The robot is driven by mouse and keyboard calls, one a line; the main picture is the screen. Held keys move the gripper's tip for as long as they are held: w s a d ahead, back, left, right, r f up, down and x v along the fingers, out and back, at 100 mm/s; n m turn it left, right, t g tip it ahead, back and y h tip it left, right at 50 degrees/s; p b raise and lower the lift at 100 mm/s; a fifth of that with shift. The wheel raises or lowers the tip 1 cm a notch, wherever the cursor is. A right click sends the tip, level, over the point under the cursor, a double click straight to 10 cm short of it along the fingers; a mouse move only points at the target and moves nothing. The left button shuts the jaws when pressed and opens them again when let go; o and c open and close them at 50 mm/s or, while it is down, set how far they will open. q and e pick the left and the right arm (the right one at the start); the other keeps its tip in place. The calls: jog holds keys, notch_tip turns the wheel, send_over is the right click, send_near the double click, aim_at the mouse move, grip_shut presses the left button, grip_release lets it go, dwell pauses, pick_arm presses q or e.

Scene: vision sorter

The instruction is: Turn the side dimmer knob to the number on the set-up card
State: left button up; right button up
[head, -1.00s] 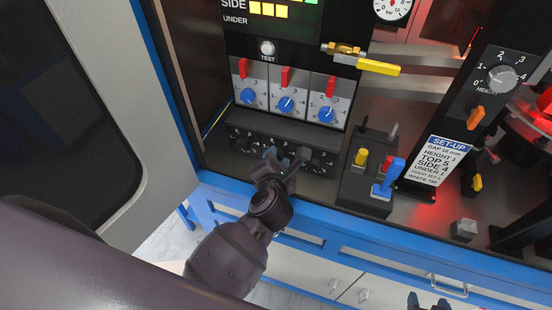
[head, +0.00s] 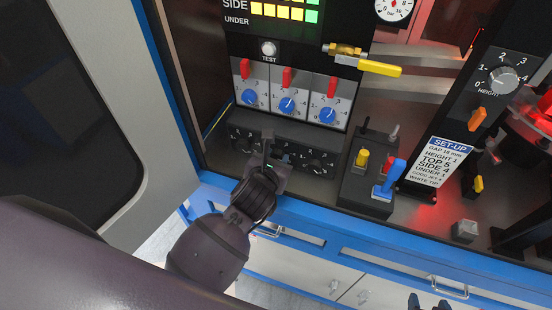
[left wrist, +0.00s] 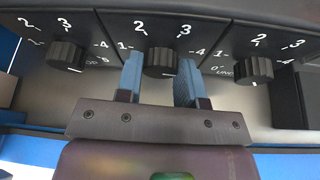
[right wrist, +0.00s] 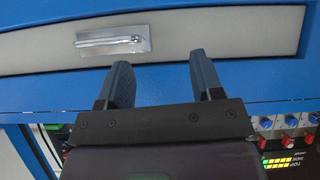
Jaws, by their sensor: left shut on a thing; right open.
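The side dimmer knob (left wrist: 160,60) is the black middle one of three in the left wrist view. Both blue fingers of my left gripper (left wrist: 160,84) stand against its sides, shut on it. A white mark shows at its lower edge; the number it points to is unclear. In the head view my left gripper (head: 268,160) reaches the black dimmer panel (head: 320,145) and hides the knob. The set-up card (head: 440,162) reads SIDE 4. My right gripper (right wrist: 160,80) is open and empty before a blue-framed drawer; its tips show in the head view (head: 430,302).
The top knob (left wrist: 66,54) and under knob (left wrist: 253,68) flank the side knob closely. The display's SIDE row (head: 283,13) shows several yellow blocks and a green one.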

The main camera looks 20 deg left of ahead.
pick_arm(q)
jog(key=shift+a+n+h, duration=0.1)
jog(key=shift+n+h, duration=0.6)
jog(key=shift+n, duration=0.4)
jog(key=o, duration=0.9)
jog(key=shift+s, duration=0.15)
jog(key=v, duration=1)
jog(key=shift+s+a+r+b, duration=0.1)
jog(key=shift+s+r+b, duration=0.1)
jog(key=shift+b, duration=0.2)
